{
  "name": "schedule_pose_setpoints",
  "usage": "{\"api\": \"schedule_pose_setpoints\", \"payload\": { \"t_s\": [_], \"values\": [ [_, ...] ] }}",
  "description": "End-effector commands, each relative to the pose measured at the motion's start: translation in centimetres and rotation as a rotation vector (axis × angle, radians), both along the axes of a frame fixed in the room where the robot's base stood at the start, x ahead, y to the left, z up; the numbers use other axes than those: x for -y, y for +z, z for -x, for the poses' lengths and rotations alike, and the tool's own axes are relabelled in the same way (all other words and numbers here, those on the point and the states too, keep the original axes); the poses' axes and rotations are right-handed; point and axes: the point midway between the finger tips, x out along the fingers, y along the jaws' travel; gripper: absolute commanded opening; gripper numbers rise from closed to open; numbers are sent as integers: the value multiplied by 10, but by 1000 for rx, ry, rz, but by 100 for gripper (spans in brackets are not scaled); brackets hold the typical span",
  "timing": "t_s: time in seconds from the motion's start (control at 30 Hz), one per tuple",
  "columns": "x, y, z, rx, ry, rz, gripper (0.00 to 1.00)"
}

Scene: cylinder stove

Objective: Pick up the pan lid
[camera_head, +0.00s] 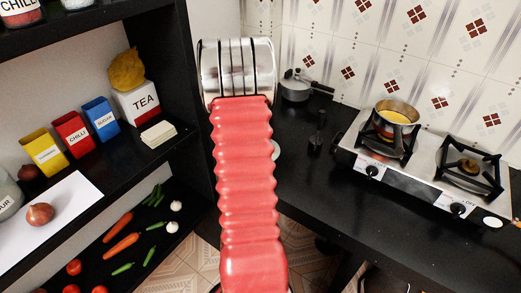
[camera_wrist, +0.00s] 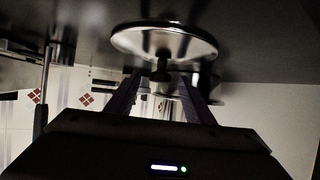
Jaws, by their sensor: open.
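The pan lid (camera_wrist: 135,40) is a round, shiny disc with a dark knob (camera_wrist: 160,72) at its middle, at the top of the wrist view on the dark counter. In the head view only a pale sliver of what looks like its rim (camera_head: 276,150) shows beside my red arm. My gripper (camera_wrist: 161,78) is open, its two purple fingers one on each side of the knob in the wrist view. I cannot tell whether they touch it. My arm hides the gripper in the head view.
A grey lidded pot (camera_head: 296,88) stands at the back of the black counter (camera_head: 400,215). A dark upright object (camera_head: 317,138) is right of my arm. A stove (camera_head: 415,170) holds a pan with yellow contents (camera_head: 396,115). Shelves (camera_head: 140,185) with boxes and vegetables stand left.

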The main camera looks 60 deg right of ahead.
Motion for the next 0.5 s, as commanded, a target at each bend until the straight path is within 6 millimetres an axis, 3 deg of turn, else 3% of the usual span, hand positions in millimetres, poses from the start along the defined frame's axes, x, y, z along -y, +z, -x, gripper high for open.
{"api": "schedule_pose_setpoints", "payload": {
  "t_s": [0.2, 0.5],
  "values": [
    [18, -9, -4, 0, 0, -1, 48],
    [19, -10, -5, 0, 0, -1, 48]
  ]
}}
